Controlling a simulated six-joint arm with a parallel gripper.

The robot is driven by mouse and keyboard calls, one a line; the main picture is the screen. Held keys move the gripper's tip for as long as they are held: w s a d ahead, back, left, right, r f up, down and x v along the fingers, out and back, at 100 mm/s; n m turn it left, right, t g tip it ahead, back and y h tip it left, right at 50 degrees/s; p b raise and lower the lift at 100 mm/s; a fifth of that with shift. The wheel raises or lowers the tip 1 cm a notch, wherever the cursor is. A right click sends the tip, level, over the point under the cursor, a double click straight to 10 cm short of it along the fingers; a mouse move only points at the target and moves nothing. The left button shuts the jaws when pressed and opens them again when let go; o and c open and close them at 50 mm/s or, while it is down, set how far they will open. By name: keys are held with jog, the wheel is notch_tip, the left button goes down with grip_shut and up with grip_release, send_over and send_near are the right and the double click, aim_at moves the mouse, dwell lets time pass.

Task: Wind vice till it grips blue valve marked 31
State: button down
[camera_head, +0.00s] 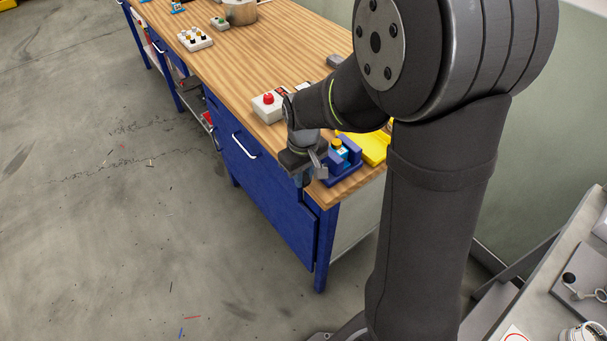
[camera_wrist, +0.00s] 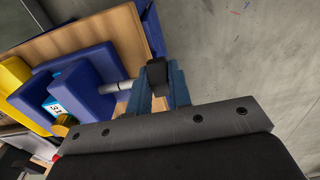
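The vice (camera_head: 344,176) is blue and stands at the near corner of the bench. Its blue jaws also show in the wrist view (camera_wrist: 88,68), with a grey screw (camera_wrist: 116,87) coming out toward my gripper. The valve (camera_head: 337,152) stands between the jaws; its blue-and-white label reading 31 (camera_wrist: 57,108) shows in the wrist view. I cannot tell whether both jaws touch it. My gripper (camera_wrist: 160,80) is at the screw's outer end. Its two fingers flank the dark handle piece (camera_wrist: 158,76), which fills the gap between them. My gripper (camera_head: 307,170) partly hides the handle in the head view.
A yellow object (camera_head: 372,148) lies just behind the vice. A box with a red button (camera_head: 268,106) stands farther along the wooden bench (camera_head: 232,62). The bench edge is close to the vice, with open floor (camera_head: 130,220) beyond it.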

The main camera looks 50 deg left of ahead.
jog(key=shift+d+f+y, duration=0.1)
jog(key=shift+d+y, duration=0.1)
jog(key=shift+y, duration=0.8)
jog(key=shift+d+f+y, duration=0.1)
jog(key=shift+d+y, duration=0.05)
jog(key=shift+y, duration=0.85)
jog(key=c, duration=1.3)
grip_release()
jog(key=shift+r, duration=0.15)
jog(key=v, duration=1.7)
jog(key=shift+r, duration=0.1)
